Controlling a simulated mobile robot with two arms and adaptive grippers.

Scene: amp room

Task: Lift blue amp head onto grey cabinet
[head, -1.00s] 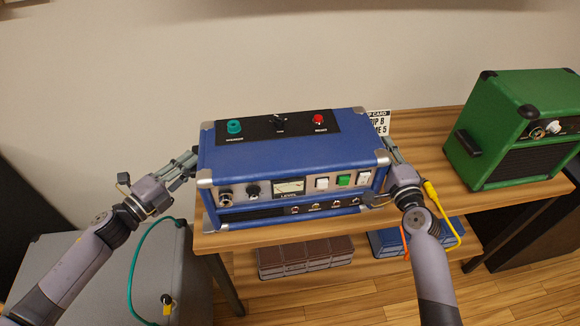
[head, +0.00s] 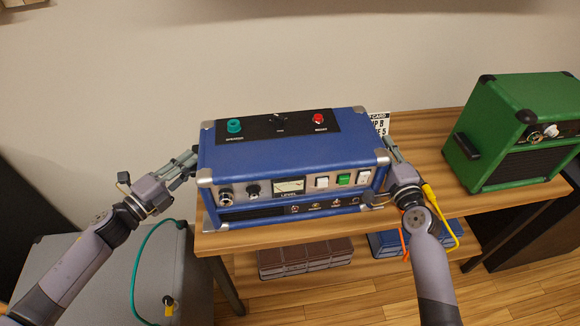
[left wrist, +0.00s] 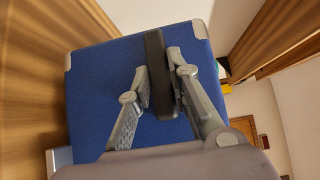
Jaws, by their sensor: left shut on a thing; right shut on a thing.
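The blue amp head (head: 290,160) has silver corners, a black top panel with teal and red knobs, and a front with switches and a level meter. It is at the wooden bench (head: 425,150), near its left end. My left gripper (head: 188,162) is at its left side; in the left wrist view this gripper (left wrist: 160,85) is shut on the black side handle (left wrist: 158,70) of the amp head. My right gripper (head: 387,170) is shut at its right side; the handle there is hidden. The grey cabinet (head: 95,275) stands on the floor at lower left, with a green cable over it.
A green amp (head: 510,125) stands on the bench at right. A white card (head: 378,124) is partly hidden behind the amp head. Brown boxes (head: 305,257) and blue boxes (head: 385,243) sit on the lower shelf. Yellow and orange cables hang near my right arm.

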